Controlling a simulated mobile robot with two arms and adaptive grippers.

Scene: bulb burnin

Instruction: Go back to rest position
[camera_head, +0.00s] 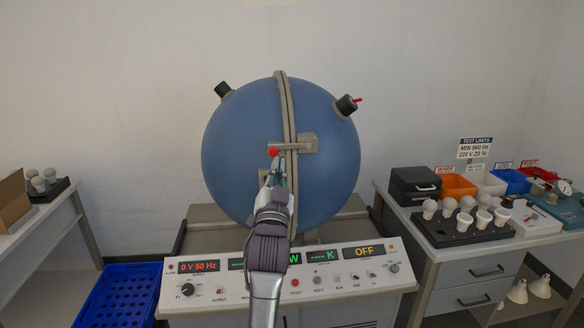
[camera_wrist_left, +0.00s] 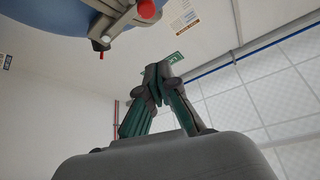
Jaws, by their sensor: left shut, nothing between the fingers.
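My left gripper (camera_head: 277,168) is in front of the large blue sphere (camera_head: 235,150), just below the red-tipped latch handle (camera_head: 272,151). It is shut and empty. In the left wrist view the gripper (camera_wrist_left: 160,72) points up with its fingertips together, apart from the red knob (camera_wrist_left: 147,9) and the sphere's edge (camera_wrist_left: 40,15) at the top left. The sphere's two halves meet at a closed metal rim (camera_head: 287,100). My right gripper is in neither view.
A control panel (camera_head: 225,303) with displays stands below my left arm. The right table (camera_head: 435,247) holds a bulb tray (camera_head: 430,232) and coloured bins (camera_head: 457,186). A blue crate (camera_head: 115,300) sits on the floor at left, near another table (camera_head: 50,225) with bulbs.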

